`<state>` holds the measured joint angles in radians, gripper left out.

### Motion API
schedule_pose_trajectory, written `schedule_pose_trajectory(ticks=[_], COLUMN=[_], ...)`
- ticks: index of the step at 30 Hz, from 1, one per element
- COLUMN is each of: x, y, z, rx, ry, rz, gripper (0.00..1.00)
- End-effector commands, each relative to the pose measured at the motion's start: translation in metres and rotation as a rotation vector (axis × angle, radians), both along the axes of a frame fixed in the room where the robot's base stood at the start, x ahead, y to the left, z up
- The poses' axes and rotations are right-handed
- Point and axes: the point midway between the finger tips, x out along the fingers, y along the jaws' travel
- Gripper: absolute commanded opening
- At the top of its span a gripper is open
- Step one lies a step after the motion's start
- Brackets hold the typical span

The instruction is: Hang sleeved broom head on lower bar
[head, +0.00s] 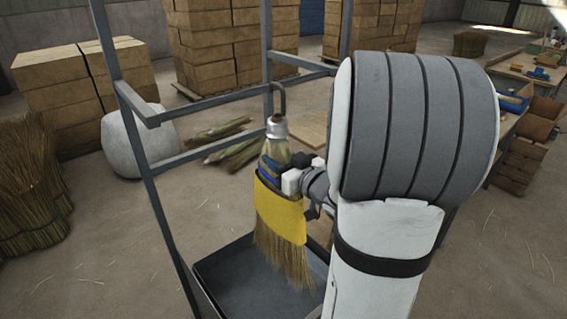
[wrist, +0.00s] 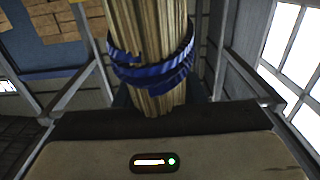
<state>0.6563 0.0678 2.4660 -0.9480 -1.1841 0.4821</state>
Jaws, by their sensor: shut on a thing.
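The broom head (head: 282,208) hangs upright in the head view, with a yellow sleeve, loose bristles below, blue binding and a metal cap topped by a dark hook (head: 280,97). My gripper (head: 291,181) is shut on it from the right, at the blue binding just above the sleeve. In the wrist view the straw broom head (wrist: 148,25) and its blue bands (wrist: 150,67) fill the middle; the fingertips are hidden. A lower bar (head: 205,152) of the grey rack runs behind the broom head. I cannot tell whether the hook touches any bar.
The rack's upright post (head: 150,185) stands left of the broom head. A dark tray (head: 245,287) lies below the bristles. A white sack (head: 138,140) and straw bundles (head: 225,143) lie behind. A workbench (head: 520,68) with bins stands right.

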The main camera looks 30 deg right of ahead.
Motion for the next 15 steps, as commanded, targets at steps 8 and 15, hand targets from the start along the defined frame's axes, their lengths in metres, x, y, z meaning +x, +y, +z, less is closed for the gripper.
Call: schedule_pose_trajectory(ticks=[8, 15], x=[0.022, 0.041], y=[0.004, 0.008], z=[0.001, 0.001], rx=[-0.002, -0.001], ry=[-0.002, -0.003], rz=[0.002, 0.001], gripper=[0.00, 0.00])
